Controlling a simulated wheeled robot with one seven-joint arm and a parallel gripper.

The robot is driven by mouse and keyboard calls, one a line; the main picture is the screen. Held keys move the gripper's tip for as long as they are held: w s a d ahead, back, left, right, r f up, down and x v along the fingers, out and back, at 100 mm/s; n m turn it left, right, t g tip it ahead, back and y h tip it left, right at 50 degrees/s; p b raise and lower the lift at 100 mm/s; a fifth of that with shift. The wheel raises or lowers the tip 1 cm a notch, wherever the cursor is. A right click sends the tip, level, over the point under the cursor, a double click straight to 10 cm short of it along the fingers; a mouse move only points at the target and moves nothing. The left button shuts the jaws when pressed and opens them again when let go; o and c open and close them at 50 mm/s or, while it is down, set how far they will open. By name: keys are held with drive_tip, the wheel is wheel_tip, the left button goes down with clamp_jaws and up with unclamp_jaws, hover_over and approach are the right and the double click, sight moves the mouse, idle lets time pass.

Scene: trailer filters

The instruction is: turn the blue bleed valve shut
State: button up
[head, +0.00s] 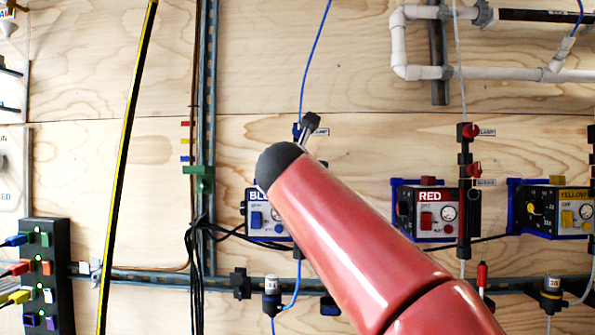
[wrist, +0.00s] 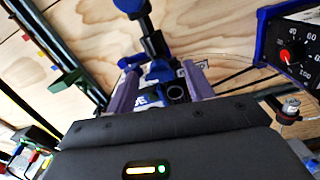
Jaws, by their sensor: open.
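The blue bleed valve (wrist: 158,73) shows in the wrist view as a blue handle on a dark upright pipe, above a round black port. My gripper (wrist: 160,80) is open, with one purple finger on each side of the valve area. I cannot tell whether either finger touches the handle. In the head view my red arm hides the bleed valve and most of the gripper. A blue upper valve (wrist: 131,6) shows higher on the same pipe in the wrist view.
The blue control box (head: 256,215) is partly behind my arm. The red box (head: 428,213) and yellow box (head: 560,208) stand to its right. A green-grey vertical rail (head: 207,100) and black cables (head: 197,260) run to its left.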

drive_tip(key=shift+c, duration=0.4)
drive_tip(key=c, duration=0.9)
drive_tip(key=shift+m, duration=0.7)
drive_tip(key=o, duration=1)
drive_tip(key=shift+s+a+b, duration=0.2)
drive_tip(key=shift+s+b, duration=0.4)
drive_tip(key=shift+s, duration=3.35)
drive_tip(key=shift+c, duration=0.3)
